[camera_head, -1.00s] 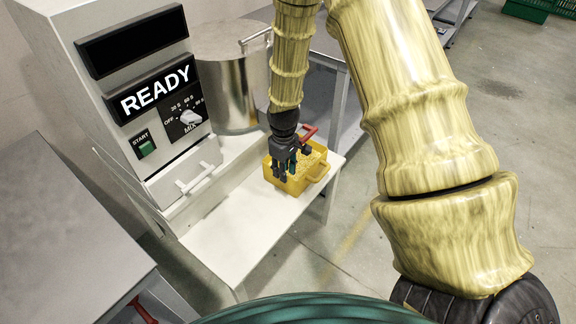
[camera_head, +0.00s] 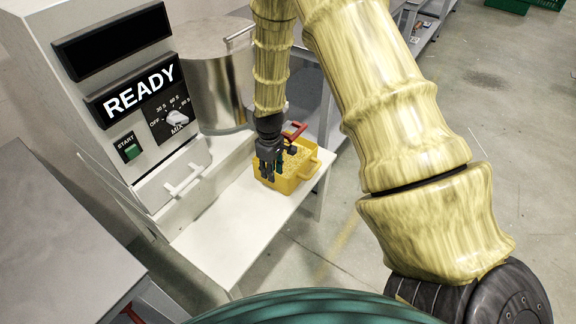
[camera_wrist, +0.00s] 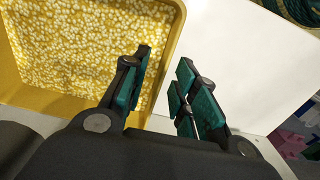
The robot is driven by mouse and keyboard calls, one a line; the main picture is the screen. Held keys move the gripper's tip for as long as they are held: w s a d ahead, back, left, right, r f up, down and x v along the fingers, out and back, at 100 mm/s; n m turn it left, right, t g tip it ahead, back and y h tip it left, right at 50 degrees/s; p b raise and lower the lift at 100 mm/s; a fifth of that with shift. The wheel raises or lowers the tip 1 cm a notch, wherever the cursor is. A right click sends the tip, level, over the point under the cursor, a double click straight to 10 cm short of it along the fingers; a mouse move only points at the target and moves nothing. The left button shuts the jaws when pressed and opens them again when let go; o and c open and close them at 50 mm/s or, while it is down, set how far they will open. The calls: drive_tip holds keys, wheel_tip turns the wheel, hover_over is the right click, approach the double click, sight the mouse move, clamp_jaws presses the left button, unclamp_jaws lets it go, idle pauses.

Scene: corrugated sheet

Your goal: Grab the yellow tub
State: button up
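The yellow tub (camera_head: 291,184) stands on the white bench, filled with pale yellow bits. A red-handled thing shows beside my gripper at its far side. My gripper (camera_head: 268,173) points down at the tub's near left side, in front of part of it. In the wrist view, my gripper (camera_wrist: 165,80) is open. One finger is over the tub's inside, the other over the white surface outside. The tub's wall (camera_wrist: 172,45) runs up between them. I cannot tell whether either finger touches it.
A machine (camera_head: 125,100) reading READY stands at the left, with a steel pot (camera_head: 215,90) behind the bench. The white bench top (camera_head: 225,235) is clear in front of the tub. Open floor (camera_head: 500,130) lies to the right.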

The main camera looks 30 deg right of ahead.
wheel_tip(320, 180, down, 4)
drive_tip(key=shift+f, duration=0.15)
clamp_jaws()
idle(0.4)
